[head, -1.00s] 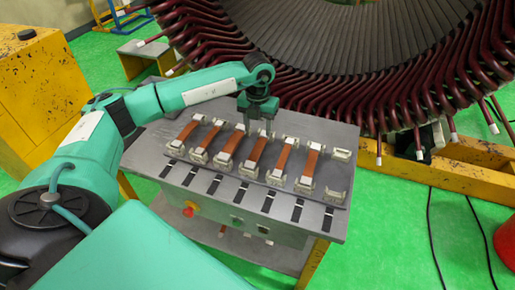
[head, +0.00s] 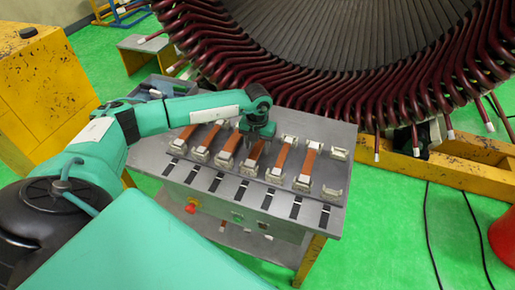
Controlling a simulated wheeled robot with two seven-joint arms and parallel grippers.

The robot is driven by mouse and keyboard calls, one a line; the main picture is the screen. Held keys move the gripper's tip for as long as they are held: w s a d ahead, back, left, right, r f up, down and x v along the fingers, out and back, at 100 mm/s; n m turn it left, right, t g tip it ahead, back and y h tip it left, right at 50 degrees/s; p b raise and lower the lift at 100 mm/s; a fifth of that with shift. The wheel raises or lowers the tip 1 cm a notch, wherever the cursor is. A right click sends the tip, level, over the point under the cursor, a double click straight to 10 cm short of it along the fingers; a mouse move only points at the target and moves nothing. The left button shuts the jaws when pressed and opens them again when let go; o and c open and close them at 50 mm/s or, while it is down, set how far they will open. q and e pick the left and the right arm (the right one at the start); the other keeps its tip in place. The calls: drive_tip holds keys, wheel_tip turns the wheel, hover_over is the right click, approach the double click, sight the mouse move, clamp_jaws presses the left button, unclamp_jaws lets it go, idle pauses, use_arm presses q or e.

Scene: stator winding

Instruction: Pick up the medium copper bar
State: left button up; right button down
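Several copper bars lie side by side in a slanting row on the grey workbench (head: 150,153), each resting in small pale holders at its ends. They look alike at this size, so I cannot tell which is the medium one. My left gripper (head: 254,143) points down at a copper bar (head: 256,155) near the middle of the row and hides its far end. I cannot tell whether the fingers touch it or are open or shut. Another copper bar (head: 229,146) lies just left of the gripper. My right gripper is not in view.
The large stator (head: 330,40) with dark red coil ends stands close behind the bench. A holder (head: 337,154) at the row's right end is empty. A grey bin (head: 165,86) sits behind my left arm. A yellow cabinet (head: 45,90) stands at left.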

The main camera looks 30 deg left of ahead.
use_arm(q)
clamp_jaws()
drive_tip(key=shift+r, duration=0.1)
